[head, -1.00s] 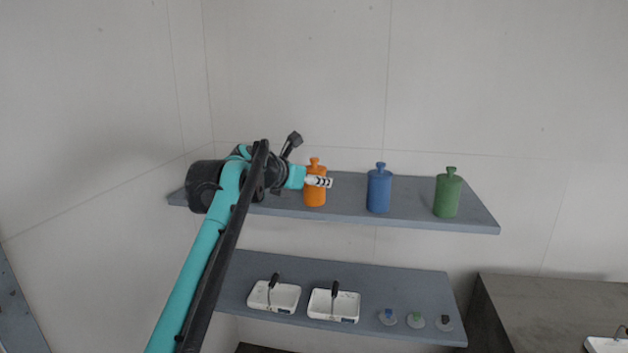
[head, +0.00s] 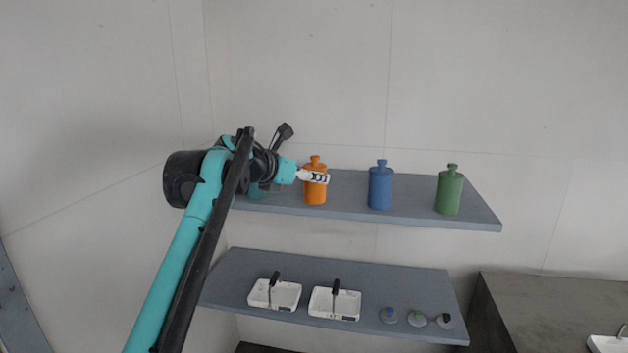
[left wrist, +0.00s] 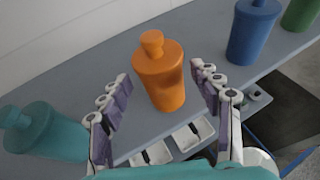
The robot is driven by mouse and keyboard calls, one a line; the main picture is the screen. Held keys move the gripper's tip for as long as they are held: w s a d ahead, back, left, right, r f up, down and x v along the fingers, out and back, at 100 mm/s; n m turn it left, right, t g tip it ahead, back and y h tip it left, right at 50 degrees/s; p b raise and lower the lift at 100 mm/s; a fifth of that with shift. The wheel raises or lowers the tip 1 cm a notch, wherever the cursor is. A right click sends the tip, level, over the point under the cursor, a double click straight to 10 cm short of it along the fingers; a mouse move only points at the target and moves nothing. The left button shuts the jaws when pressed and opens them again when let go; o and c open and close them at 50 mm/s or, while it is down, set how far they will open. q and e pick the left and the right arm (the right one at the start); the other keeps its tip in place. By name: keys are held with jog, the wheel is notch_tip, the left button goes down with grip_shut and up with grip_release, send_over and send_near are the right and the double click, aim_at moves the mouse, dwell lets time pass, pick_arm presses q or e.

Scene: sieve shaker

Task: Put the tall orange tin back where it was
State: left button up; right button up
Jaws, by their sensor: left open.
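The tall orange tin (head: 315,190) stands upright on the upper shelf (head: 420,215), left of the blue tin. My left gripper (head: 318,177) is in front of it in the head view. In the left wrist view the orange tin (left wrist: 160,75) stands between the two spread fingers of my left gripper (left wrist: 160,100), with a gap on each side. The gripper is open and holds nothing. My right gripper is in neither view.
A blue tin (head: 380,187) and a green tin (head: 448,192) stand to the right on the same shelf. A teal tin (left wrist: 40,130) stands to the left, mostly hidden behind my arm in the head view. The lower shelf (head: 240,265) carries two white trays (head: 275,295) and small lidded pieces.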

pick_arm(q)
jog(key=b+v, duration=0.1)
jog(key=v, duration=0.7)
jog(key=shift+s, duration=0.2)
jog(key=shift+a+r, duration=0.1)
